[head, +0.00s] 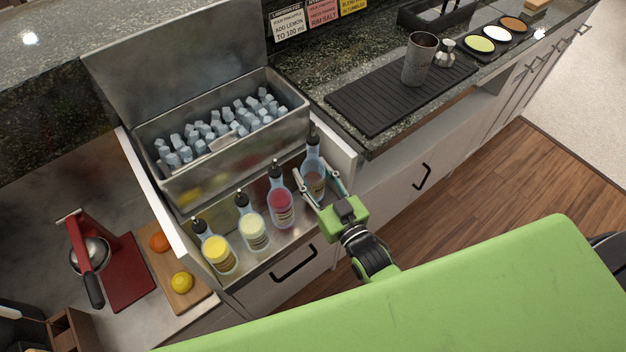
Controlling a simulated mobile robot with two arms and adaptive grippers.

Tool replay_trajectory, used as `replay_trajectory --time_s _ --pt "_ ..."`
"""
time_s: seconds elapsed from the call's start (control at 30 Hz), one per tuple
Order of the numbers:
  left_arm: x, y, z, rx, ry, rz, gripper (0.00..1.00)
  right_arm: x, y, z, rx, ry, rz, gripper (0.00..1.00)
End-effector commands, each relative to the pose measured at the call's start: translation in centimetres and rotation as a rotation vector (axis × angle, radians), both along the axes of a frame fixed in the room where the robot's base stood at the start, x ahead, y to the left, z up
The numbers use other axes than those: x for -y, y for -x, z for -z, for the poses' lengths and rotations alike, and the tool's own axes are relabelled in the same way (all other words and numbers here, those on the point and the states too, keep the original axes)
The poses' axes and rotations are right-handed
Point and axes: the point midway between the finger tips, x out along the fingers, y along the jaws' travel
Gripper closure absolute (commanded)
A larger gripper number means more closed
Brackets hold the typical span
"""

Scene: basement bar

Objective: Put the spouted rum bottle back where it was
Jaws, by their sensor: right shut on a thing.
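The spouted rum bottle (312,178), clear blue with a dark spout and brown contents, stands upright at the right end of a row of spouted bottles in the speed rail (285,246). My right gripper (318,182) is shut on it, with one finger on each side of its body. The bottle's base is hidden behind the rail front and the gripper. To its left stand a red bottle (281,207), a pale yellow bottle (253,230) and a bright yellow bottle (217,253). My left gripper is not in view.
An open ice bin (290,125) lies behind the bottles. A black bar mat (365,105) with a metal shaker (419,60) is on the counter at right. A cutting board (200,298) with a lemon (182,282) and an orange (159,242) sits at left, beside a red juicer (125,275).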

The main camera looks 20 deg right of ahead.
Motion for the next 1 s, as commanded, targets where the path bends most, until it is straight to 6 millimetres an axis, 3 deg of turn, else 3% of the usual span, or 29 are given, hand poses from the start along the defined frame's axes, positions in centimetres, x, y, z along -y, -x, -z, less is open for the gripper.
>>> replay_trajectory --time_s 0.2,0.6,0.63,0.7,1.0 --pt "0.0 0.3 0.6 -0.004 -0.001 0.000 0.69 0.0 -0.2 2.8 0.003 -0.001 0.000 0.97" --pt "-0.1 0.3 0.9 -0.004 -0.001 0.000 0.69 0.0 -0.1 3.4 0.004 -0.001 0.000 0.97" --pt "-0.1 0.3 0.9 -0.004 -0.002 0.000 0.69 0.0 -0.1 3.6 -0.001 0.000 0.000 0.58" --pt "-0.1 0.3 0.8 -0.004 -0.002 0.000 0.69 0.0 -0.1 3.5 -0.001 0.000 0.000 0.44" --pt "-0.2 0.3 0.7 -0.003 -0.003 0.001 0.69 0.0 -0.1 3.4 0.000 0.000 0.000 0.44"
